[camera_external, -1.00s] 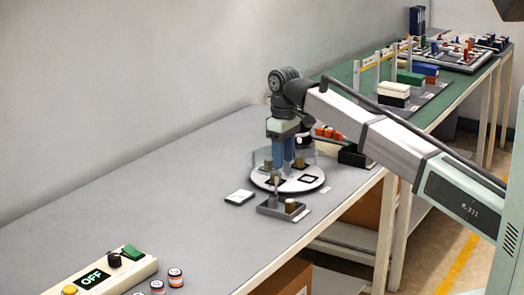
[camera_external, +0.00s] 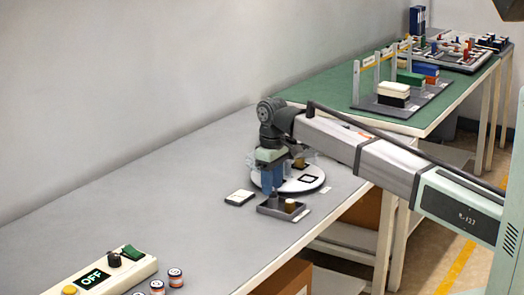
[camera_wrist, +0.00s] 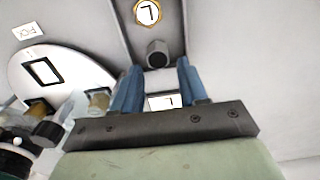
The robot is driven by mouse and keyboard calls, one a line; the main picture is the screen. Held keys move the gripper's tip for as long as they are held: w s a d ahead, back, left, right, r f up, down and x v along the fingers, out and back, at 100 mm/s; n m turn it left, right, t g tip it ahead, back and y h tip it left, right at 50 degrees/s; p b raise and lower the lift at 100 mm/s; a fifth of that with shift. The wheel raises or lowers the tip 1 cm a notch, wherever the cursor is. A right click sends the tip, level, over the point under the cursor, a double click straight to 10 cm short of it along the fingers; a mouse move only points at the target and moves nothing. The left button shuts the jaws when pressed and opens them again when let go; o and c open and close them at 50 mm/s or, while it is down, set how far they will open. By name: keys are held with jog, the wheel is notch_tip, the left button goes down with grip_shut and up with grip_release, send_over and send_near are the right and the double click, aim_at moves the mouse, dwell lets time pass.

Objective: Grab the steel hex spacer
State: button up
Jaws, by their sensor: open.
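A small dark grey post (camera_wrist: 157,50), which looks like the steel hex spacer, stands upright at one end of a grey tray (camera_wrist: 122,20). The tray also shows in the external view (camera_external: 268,211). My gripper (camera_wrist: 158,65) has two blue fingers, spread apart and empty. In the wrist view the post's top appears between and just beyond the fingertips. In the external view my gripper (camera_external: 272,191) points down over the tray's left end and mostly hides the post. Whether the fingers flank the post at its height I cannot tell.
A brass hex piece (camera_wrist: 147,12) stands at the tray's other end. A white round plate (camera_external: 309,184) with black-framed squares and clear parts lies just behind. A white card (camera_external: 240,197) lies left of the tray. The bench further left is clear up to the switch box (camera_external: 105,275).

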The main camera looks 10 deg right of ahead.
aim_at(273, 196)
notch_tip(273, 196, down, 5)
jog(key=shift+d+r, duration=0.1)
jog(key=shift+d, duration=0.05)
jog(key=shift+c, duration=0.2)
grip_shut()
